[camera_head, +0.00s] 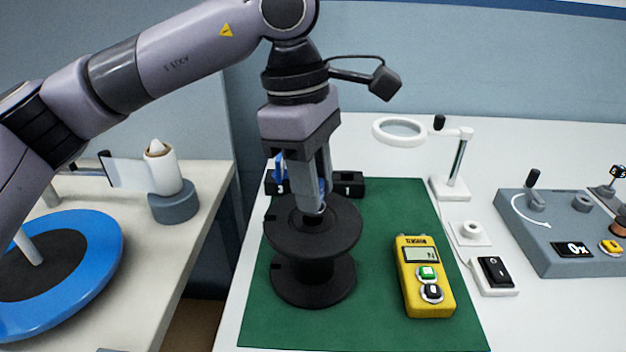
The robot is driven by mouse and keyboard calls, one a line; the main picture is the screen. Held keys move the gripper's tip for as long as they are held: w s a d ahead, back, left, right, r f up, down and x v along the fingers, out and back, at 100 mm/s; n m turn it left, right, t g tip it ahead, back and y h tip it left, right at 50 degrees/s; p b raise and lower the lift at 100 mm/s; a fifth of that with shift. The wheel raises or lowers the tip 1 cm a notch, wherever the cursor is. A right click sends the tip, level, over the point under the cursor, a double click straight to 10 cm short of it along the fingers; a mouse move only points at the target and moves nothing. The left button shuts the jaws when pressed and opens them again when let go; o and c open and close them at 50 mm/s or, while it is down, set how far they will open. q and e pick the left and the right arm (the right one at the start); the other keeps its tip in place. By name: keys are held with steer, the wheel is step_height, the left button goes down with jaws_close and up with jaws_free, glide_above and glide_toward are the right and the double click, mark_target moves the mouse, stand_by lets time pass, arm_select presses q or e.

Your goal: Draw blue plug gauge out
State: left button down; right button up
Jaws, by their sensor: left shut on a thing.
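My left gripper (316,205) points straight down over the middle of a black spool (312,285) with two wide flanges. It is shut on the blue plug gauge (322,186), of which only a small blue part shows beside the fingers. The gauge's lower end is at the spool's hub; I cannot tell how deep it sits. The spool stands upright on a green mat (385,215). A black block (350,184) marked 3 and 1 lies behind it, with a blue piece (281,165) above its left part, partly hidden by the gripper. My right gripper is not in view.
A yellow tension meter (424,277) lies right of the spool. A magnifier stand (455,180), a black switch (494,272) and a grey device (560,235) stand farther right. A blue disc (95,250) and a white roll (163,170) are on the left table.

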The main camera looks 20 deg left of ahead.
arm_select(q)
steer(key=shift+r+p, duration=0.5)
steer(key=shift+r, duration=0.3)
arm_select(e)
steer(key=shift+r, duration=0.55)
arm_select(q)
steer(key=shift+r+p, duration=1.4)
steer(key=shift+r, duration=0.65)
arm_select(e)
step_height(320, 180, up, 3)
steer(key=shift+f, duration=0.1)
arm_select(q)
steer(key=shift+f, duration=0.1)
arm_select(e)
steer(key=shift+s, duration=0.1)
